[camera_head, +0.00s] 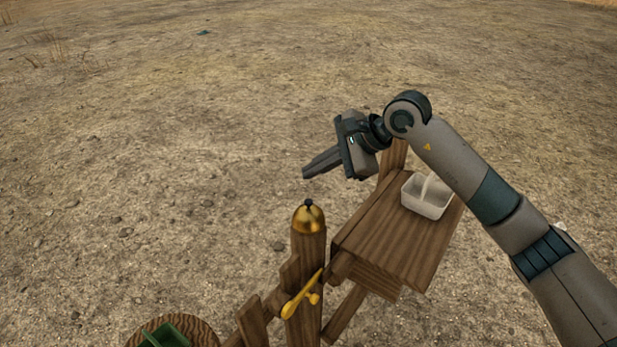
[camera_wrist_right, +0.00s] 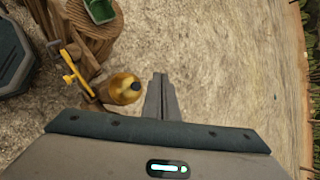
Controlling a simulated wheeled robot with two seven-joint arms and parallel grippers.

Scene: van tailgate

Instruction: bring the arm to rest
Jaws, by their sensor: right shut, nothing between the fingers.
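My right gripper (camera_head: 310,172) is in the head view, held in the air above and beyond the wooden post and to the left of the small wooden table. Its fingers are together with nothing between them. In the right wrist view the shut fingers (camera_wrist_right: 160,82) point at bare ground, just right of the golden bell (camera_wrist_right: 124,88). My right arm reaches in from the lower right and is bent at the elbow. My left gripper does not show in either view.
The golden bell (camera_head: 309,217) sits on a wooden post with a yellow lever (camera_head: 303,295). A wooden table (camera_head: 395,240) holds a white caddy (camera_head: 427,195). A green tray (camera_head: 165,337) lies on a round stump (camera_head: 205,333). Open dirt ground surrounds them.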

